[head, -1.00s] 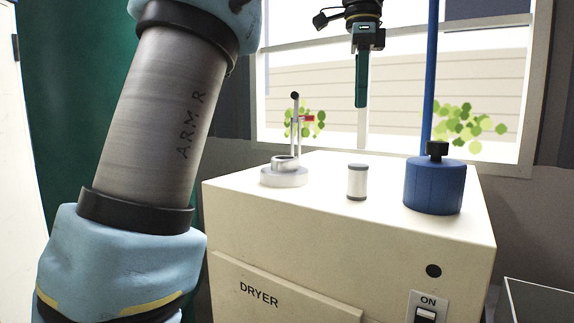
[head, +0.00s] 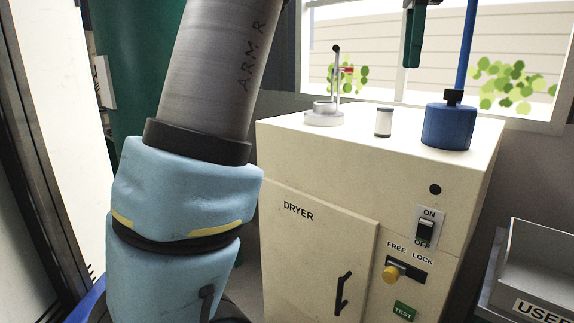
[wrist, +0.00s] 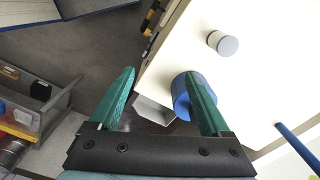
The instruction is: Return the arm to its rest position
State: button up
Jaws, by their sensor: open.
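My gripper (wrist: 165,98) shows in the wrist view with its two green fingers spread apart and nothing between them. It is above the right part of the dryer top, and one finger overlaps the blue cylinder in the picture. In the head view only a green finger of my gripper (head: 413,38) shows at the top edge, above the dryer. My grey arm link (head: 215,75) marked ARM R and its light blue joints fill the left of the head view.
The cream dryer (head: 300,160) carries a white stand (head: 324,118), a small white cylinder (head: 384,122) and a blue cylinder (head: 448,127) with a black knob and a blue pole behind. A grey bin (head: 545,265) stands at lower right. A window is behind.

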jog(key=w+a+f+n, duration=0.3)
jog(key=a+f+n, duration=0.2)
jog(key=a+f, duration=0.4)
jog(key=w+a+f+n, duration=0.2)
jog(key=a+f+n, duration=0.45)
jog(key=f, duration=0.55)
jog(key=s+a+f+n+t, duration=0.1)
jog(key=s+a+f+n, duration=0.7)
jog(key=a+f, duration=0.5)
jog(key=shift+s+a+f+t, duration=0.35)
jog(key=shift+s+f, duration=0.4)
jog(key=shift+s, duration=0.5)
jog(key=shift+n, duration=0.25)
